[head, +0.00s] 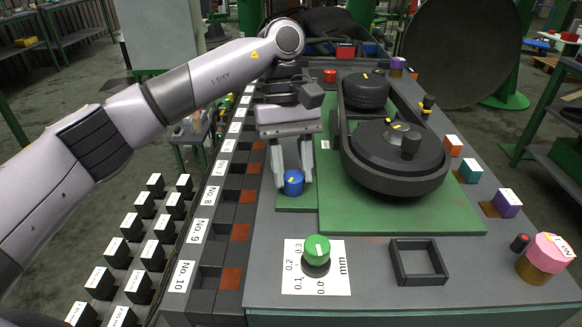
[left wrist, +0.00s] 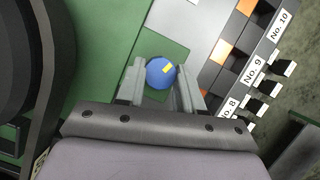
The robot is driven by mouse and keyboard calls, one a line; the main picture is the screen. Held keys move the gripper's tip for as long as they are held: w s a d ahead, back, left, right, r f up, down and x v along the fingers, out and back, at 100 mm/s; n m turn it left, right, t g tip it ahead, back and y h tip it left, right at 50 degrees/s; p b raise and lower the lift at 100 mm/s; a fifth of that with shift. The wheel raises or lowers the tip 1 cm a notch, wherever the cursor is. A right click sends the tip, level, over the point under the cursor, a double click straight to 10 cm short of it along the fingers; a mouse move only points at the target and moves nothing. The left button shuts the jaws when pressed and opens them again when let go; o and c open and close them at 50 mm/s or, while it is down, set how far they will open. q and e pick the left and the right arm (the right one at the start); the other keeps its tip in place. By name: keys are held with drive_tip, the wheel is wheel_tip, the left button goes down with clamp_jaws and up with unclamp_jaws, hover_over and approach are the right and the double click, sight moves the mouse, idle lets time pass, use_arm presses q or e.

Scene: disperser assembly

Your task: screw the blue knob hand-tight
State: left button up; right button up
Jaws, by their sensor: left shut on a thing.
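The blue knob (head: 293,183) has a yellow mark on top and sits at the left edge of the green plate, beside the black pulley assembly. My left gripper (head: 294,178) comes down over it from above and is shut on it, one finger on each side. In the left wrist view the blue knob (left wrist: 160,72) shows between the two fingertips (left wrist: 161,80), its yellow mark pointing up and right. What lies under the knob is hidden. My right gripper is in neither view.
The black pulley assembly (head: 395,155) stands close right of the gripper. A green knob (head: 316,248) on a scale card, an empty square frame (head: 418,262) and a pink knob (head: 550,250) are toward the front. Numbered slots (head: 190,230) line the left edge.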

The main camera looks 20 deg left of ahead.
use_arm(q)
drive_tip(key=shift+r+m+y, duration=0.1)
drive_tip(key=shift+m+y, duration=0.2)
drive_tip(key=shift+m, duration=0.6)
drive_tip(key=o, duration=1)
drive_tip(key=shift+o, duration=0.2)
drive_tip(key=d+p+v, duration=0.1)
drive_tip(key=p+v, duration=0.1)
drive_tip(key=v, duration=0.5)
drive_tip(key=shift+a, duration=0.4)
